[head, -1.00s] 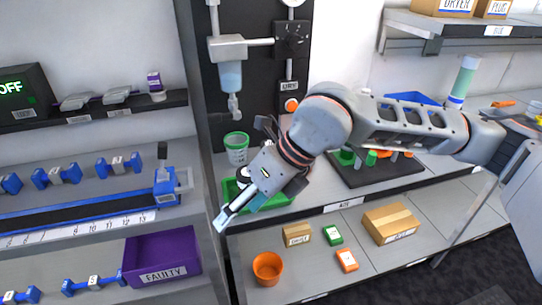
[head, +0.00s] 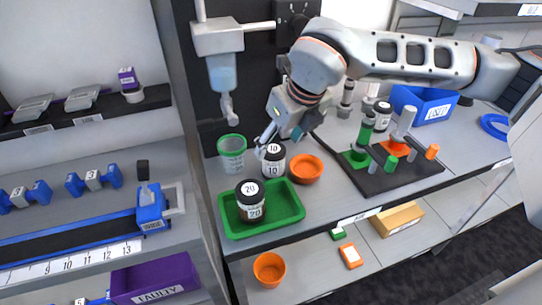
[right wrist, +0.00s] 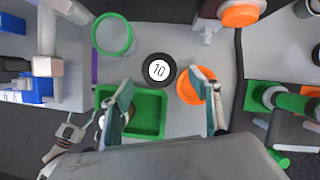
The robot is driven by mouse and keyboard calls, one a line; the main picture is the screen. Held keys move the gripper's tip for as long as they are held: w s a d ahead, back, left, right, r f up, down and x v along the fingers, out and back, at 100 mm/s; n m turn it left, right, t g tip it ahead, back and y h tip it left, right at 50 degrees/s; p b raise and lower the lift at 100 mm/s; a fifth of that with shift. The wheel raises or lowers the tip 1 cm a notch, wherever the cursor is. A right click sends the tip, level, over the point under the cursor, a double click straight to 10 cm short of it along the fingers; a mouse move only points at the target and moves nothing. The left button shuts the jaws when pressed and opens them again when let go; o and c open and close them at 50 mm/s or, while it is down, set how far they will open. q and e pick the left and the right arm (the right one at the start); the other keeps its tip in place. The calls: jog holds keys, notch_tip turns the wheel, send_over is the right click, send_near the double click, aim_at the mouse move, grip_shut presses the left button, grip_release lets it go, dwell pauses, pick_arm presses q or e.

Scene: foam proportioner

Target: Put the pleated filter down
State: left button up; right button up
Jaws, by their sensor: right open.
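I cannot make out a pleated filter in either view. My right gripper (head: 268,138) is open, with nothing visible between its fingers; it is above the bench, by a black-capped jar marked 10 (head: 273,162). In the right wrist view the two fingers (right wrist: 166,108) are spread wide, and the jar's cap (right wrist: 159,70) shows beyond and between them. One finger overlaps the green tray (right wrist: 148,115), the other the orange dish (right wrist: 190,88). My left gripper is not in view.
A jar marked 20 (head: 251,206) stands in the green tray (head: 290,209). A green-rimmed cup (head: 232,150) stands behind it, below the dispenser (head: 223,75). The orange dish (head: 305,168) is right of the 10 jar. A black board (head: 405,178) with green and orange parts lies further right.

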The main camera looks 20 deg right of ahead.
aim_at(276, 151)
jog(key=x, duration=0.6)
jog(key=shift+f, duration=0.35)
jog(key=c, duration=1.2)
